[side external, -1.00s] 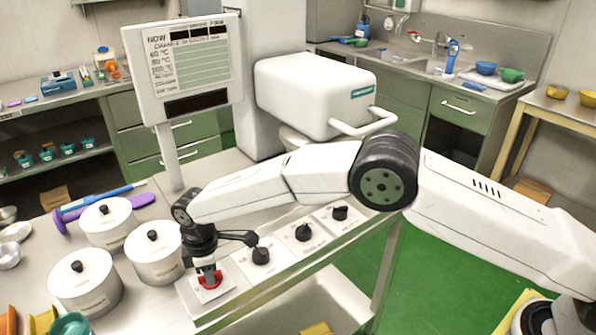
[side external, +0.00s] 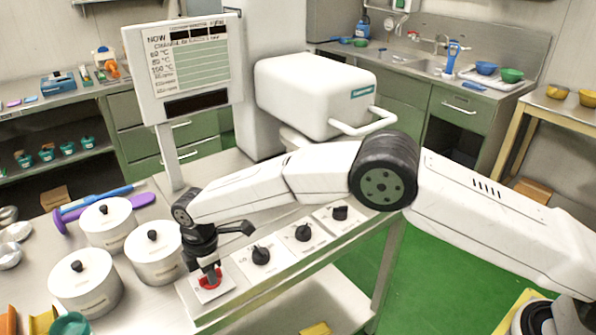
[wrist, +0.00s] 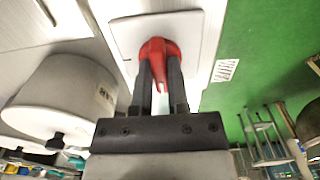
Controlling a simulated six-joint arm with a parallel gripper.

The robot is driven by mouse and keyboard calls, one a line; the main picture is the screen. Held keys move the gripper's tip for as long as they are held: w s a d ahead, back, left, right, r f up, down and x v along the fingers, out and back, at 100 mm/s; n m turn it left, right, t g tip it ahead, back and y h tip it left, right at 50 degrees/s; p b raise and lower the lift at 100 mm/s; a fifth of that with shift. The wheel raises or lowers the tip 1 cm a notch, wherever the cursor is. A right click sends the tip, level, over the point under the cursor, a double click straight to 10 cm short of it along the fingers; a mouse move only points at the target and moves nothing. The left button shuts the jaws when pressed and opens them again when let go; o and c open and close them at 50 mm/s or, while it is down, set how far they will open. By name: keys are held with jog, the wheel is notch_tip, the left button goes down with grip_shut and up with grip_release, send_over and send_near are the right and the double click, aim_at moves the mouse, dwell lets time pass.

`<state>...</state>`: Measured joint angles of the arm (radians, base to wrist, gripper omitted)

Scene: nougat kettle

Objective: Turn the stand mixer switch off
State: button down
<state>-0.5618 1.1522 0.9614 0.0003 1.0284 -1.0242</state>
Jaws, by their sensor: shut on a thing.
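The red switch (wrist: 158,47) is a red rotary knob on a white square plate (wrist: 122,35), seen close in the wrist view. In the side external view the red switch (side external: 216,279) shows low on the white plate (side external: 208,292) at the left end of the control panel, partly hidden by my gripper. My gripper (wrist: 160,82) points down at it, with its two dark fingers shut on the knob's narrow handle, one on each side. The white stand mixer (side external: 310,95) stands behind the panel, with a handle loop on its right.
Several black knobs on white plates, one of them a near black knob (side external: 261,255), line the panel to the right of the switch. Lidded white pots, including a near one (side external: 157,257), stand close on the left. A sign board (side external: 190,70) rises behind. Green floor lies open at right.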

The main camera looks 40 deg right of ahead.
jog(key=c, duration=0.6)
grip_release()
jog(key=shift+r, duration=3.95)
